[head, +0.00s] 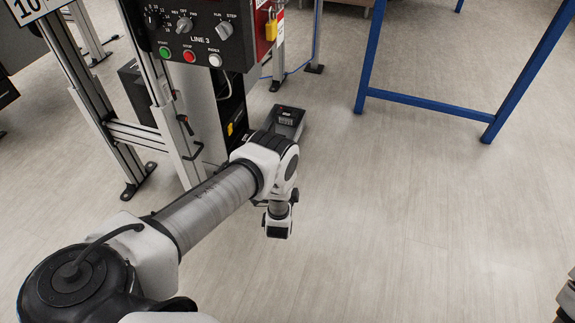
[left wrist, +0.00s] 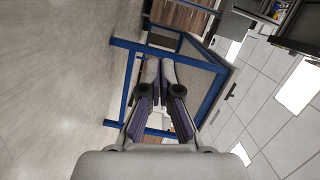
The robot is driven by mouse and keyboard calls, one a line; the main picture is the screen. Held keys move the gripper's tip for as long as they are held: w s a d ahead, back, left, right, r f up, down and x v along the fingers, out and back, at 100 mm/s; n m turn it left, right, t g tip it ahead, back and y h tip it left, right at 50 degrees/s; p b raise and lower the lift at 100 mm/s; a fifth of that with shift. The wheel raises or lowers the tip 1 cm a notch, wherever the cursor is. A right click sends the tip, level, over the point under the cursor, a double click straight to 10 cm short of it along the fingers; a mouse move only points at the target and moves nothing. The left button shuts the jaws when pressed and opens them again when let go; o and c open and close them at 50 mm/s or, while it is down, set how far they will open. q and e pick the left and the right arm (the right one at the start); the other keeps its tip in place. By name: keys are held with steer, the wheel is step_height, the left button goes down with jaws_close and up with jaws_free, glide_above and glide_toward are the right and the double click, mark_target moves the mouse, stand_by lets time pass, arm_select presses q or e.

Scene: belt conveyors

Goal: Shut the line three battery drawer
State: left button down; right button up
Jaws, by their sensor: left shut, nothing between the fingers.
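My left arm reaches in front of the cabinet and hides part of the drawer's near side. My left gripper (left wrist: 160,70) shows in the left wrist view, shut and empty, with nothing touching the fingers. In the head view its fingers are hidden and only the wrist shows, below and in front of the drawer. My right gripper is not in view.
A blue frame (head: 420,100) stands at the back right and also shows in the left wrist view (left wrist: 128,92). Aluminium posts (head: 88,95) stand left of the cabinet. A yellow padlock (head: 271,25) hangs on a red box.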

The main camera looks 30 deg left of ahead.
arm_select(q)
steer(key=w+a+f+b, duration=0.1)
steer(key=w+a+b, duration=0.4)
steer(key=w+a, duration=0.2)
steer(key=shift+w+a+f+b, duration=0.15)
steer(key=shift+a+b, duration=0.15)
steer(key=shift+b, duration=0.05)
steer(key=s+a, duration=0.1)
steer(key=a, duration=0.6)
steer(key=s+a, duration=0.1)
steer(key=a, duration=0.3)
steer(key=shift+s+a, duration=0.1)
steer(key=shift+s, duration=0.25)
steer(key=shift+a, duration=0.15)
